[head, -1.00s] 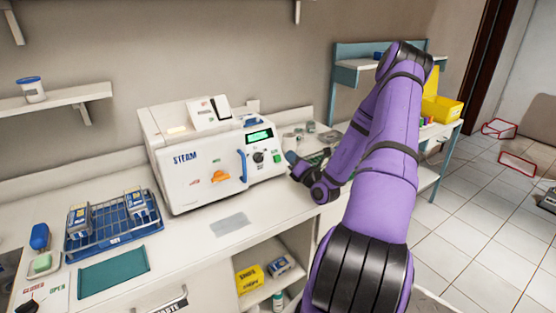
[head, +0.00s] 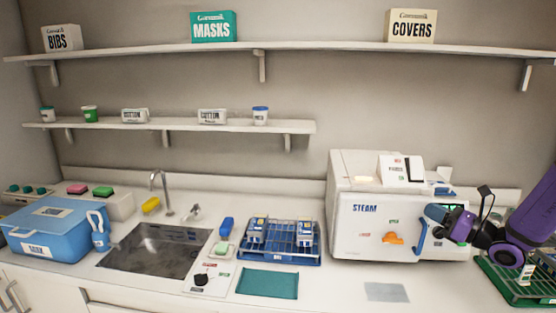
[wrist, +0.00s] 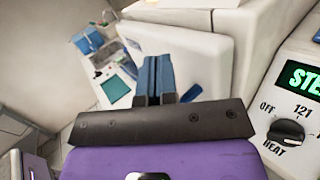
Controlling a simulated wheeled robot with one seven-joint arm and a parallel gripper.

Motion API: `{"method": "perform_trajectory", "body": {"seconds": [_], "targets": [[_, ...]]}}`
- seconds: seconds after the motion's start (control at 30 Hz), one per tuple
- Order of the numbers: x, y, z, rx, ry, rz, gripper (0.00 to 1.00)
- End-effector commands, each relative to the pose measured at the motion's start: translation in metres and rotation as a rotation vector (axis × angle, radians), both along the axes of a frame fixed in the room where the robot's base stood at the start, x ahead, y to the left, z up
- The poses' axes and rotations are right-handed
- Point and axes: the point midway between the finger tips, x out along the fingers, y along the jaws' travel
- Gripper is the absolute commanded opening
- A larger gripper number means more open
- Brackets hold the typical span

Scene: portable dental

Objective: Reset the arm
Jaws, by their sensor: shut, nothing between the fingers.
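My purple arm (head: 535,215) reaches in from the right edge of the head view. My gripper (head: 437,213) is in front of the right part of the white STEAM sterilizer (head: 345,225), close to its blue handle (head: 421,236). I cannot tell from the head view whether it touches the handle. In the wrist view my gripper's blue fingers (wrist: 155,78) are together and empty, in front of a white panel (wrist: 195,58). The control panel with the HEAT knob (wrist: 286,132) is to their right.
A green rack (head: 515,285) stands under the arm at right. A blue instrument rack (head: 282,243), teal mat (head: 268,284) and grey sheet (head: 386,292) lie left of and before the sterilizer. Further left are the sink (head: 155,250) and a blue bin (head: 48,230). Shelves hang above.

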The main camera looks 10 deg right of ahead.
Motion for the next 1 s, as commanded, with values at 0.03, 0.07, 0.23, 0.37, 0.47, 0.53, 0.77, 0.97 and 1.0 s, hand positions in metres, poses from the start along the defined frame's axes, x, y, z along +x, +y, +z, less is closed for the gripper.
{"method": "perform_trajectory", "body": {"seconds": [0.03, 0.07, 0.23, 0.37, 0.47, 0.53, 0.77, 0.97, 1.0], "targets": [[-0.002, 0.021, 0.012, -0.071, -0.010, 0.071, 0.00], [-0.005, 0.031, 0.017, -0.111, -0.013, 0.112, 0.00], [-0.025, 0.090, 0.043, -0.346, -0.047, 0.340, 0.00], [-0.047, 0.127, 0.059, -0.531, -0.087, 0.503, 0.00], [-0.066, 0.151, 0.069, -0.673, -0.122, 0.624, 0.00], [-0.081, 0.165, 0.075, -0.776, -0.151, 0.704, 0.00], [-0.130, 0.196, 0.095, -1.114, -0.268, 0.944, 0.00], [-0.170, 0.207, 0.111, -1.414, -0.394, 1.117, 0.00], [-0.177, 0.208, 0.114, -1.477, -0.422, 1.148, 0.00]]}}
